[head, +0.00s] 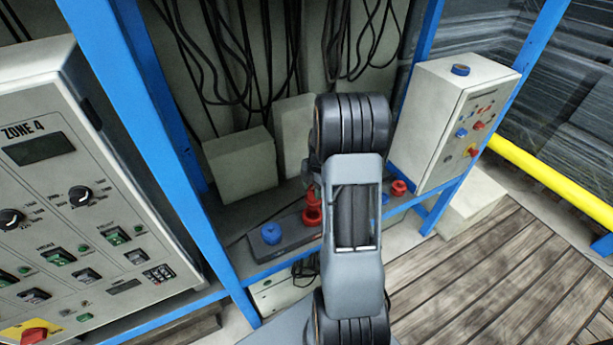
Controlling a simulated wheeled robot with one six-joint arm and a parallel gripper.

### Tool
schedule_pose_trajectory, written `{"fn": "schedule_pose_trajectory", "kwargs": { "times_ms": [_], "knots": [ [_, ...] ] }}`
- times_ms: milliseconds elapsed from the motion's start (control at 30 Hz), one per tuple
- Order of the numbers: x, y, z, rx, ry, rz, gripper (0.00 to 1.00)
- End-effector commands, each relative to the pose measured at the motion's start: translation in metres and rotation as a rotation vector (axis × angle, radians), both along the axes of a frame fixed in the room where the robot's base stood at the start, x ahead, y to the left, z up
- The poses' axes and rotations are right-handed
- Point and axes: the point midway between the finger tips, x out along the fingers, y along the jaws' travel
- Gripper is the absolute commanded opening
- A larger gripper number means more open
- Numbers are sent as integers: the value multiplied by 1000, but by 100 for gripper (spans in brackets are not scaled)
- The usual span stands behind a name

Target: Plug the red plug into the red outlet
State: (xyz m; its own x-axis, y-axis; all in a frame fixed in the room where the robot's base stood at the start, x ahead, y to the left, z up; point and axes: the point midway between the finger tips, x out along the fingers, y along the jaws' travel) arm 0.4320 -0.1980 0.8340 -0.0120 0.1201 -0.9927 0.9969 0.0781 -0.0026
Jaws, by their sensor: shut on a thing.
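A red plug (311,192) shows just left of my arm, above a red outlet (312,216) on a dark grey strip (295,240). My gripper (309,172) is mostly hidden behind my own arm, with only a small dark part showing at the arm's left edge. It is shut on the red plug. The plug appears close over the red outlet and roughly in line with it. I cannot tell whether they touch. A blue outlet (271,234) sits on the same strip to the left.
On the shelf right of my arm are another red round piece (398,188) and a partly hidden blue piece (386,198). A control box (450,120) stands at the right. A blue post (150,150) and a large panel (80,200) stand left. Pale blocks (240,165) are behind.

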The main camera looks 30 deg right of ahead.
Motion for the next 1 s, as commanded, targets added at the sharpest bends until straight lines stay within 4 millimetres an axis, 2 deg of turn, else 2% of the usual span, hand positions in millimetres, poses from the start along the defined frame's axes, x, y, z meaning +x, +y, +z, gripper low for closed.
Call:
{"fn": "schedule_pose_trajectory", "kwargs": {
  "times_ms": [333,800,1000],
  "knots": [
    [-4,-7,-10,0,0,-19,14],
    [-4,-8,-47,0,0,-21,14],
    [-4,-7,-55,0,-1,-19,14]
  ]
}}
